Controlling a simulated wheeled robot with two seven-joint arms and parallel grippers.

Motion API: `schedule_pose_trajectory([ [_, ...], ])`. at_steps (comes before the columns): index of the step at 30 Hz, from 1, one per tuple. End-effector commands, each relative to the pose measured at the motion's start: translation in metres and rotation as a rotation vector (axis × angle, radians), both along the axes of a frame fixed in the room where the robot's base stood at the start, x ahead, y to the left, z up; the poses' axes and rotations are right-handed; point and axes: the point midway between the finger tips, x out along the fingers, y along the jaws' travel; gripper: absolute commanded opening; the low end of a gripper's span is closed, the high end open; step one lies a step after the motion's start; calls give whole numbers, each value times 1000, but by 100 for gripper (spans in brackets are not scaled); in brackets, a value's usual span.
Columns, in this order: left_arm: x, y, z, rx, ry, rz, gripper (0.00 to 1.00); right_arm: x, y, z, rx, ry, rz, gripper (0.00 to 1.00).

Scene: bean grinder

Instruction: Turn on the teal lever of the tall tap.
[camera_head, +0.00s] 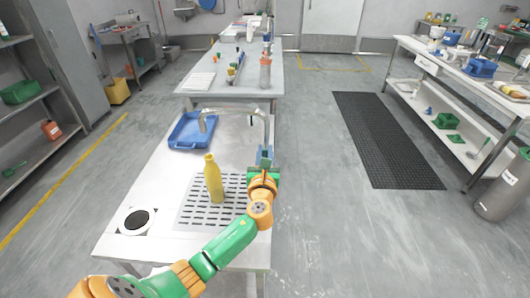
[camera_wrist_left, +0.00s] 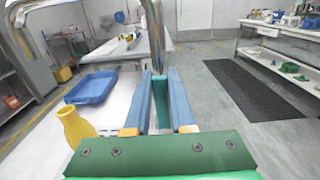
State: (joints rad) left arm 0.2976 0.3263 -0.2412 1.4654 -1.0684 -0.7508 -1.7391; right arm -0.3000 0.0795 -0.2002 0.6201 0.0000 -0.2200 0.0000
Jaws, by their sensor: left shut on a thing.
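The tall tap (camera_head: 240,111) stands at the right edge of the steel counter, its metal spout arching left. In the left wrist view the tap's pipe (camera_wrist_left: 155,35) rises just beyond the fingertips. The teal lever (camera_wrist_left: 160,98) lies between the two blue fingers of my left gripper (camera_head: 265,155), which is shut on it. In the head view the gripper hides most of the lever. My right gripper is in neither view.
A yellow bottle (camera_head: 214,182) stands on the slotted drain (camera_head: 190,214), left of my left forearm. A blue tray (camera_head: 184,143) lies farther back at the left. A white square with a black disc (camera_head: 136,221) is at the front left. Open floor lies to the right.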

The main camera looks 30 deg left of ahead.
Motion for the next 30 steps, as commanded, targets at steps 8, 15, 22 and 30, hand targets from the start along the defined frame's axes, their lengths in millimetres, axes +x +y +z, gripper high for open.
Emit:
schedule_pose_trajectory([
  [8, 0, 0, -1, -2, 3, 0, 0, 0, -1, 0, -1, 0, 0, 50],
  [15, -4, 6, -2, -80, -44, 1, 0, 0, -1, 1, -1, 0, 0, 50],
  [22, -12, 18, -6, -252, -150, 0, 0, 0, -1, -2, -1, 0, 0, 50],
  [30, -12, 18, -5, -250, -149, 0, 38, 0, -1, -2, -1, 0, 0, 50],
])
